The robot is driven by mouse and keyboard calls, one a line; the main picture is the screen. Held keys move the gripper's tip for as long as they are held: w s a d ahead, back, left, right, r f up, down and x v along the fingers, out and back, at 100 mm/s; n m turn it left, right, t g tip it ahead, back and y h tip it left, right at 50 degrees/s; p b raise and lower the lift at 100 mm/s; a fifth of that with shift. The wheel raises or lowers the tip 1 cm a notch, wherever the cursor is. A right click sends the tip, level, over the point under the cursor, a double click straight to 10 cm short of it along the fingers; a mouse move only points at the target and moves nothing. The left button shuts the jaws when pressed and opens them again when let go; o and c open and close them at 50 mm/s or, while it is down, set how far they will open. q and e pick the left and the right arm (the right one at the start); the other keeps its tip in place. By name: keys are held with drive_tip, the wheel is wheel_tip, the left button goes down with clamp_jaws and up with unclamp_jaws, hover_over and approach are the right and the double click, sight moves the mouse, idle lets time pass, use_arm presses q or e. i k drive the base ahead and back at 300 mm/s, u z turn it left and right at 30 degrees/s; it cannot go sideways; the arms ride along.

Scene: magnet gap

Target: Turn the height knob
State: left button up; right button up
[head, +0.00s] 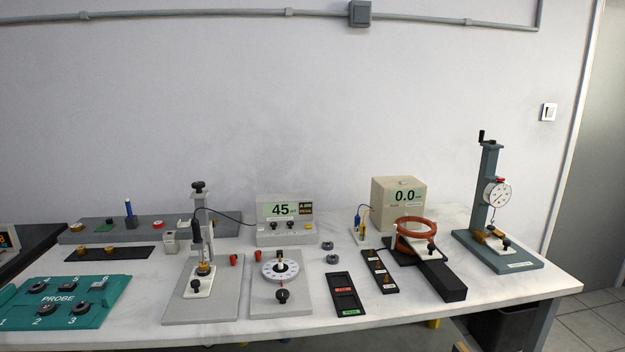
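A grey stand (201,228) rises from a grey base plate at the left middle of the table. A black knob (198,186) sits on top of its post and looks like the height knob. A dark probe (196,229) with a cable hangs at the post, above a brass piece (205,268) on a small white plate. Another black knob (196,286) is at the front of that plate. Neither of my grippers is in view, and nothing touches the knob.
A meter reading 45 (285,210) stands behind a dial plate (310,295). A beige box reading 0.0 (399,190), an orange coil (417,222) and a gauge stand (490,185) are at right. A teal probe board (105,286) lies at left.

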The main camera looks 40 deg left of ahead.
sight(197, 185)
drive_tip(key=z, duration=0.6)
drive_tip(key=k, duration=1.35)
drive_tip(key=u, duration=1.5)
drive_tip(key=i, duration=0.35)
drive_tip(key=u, duration=0.1)
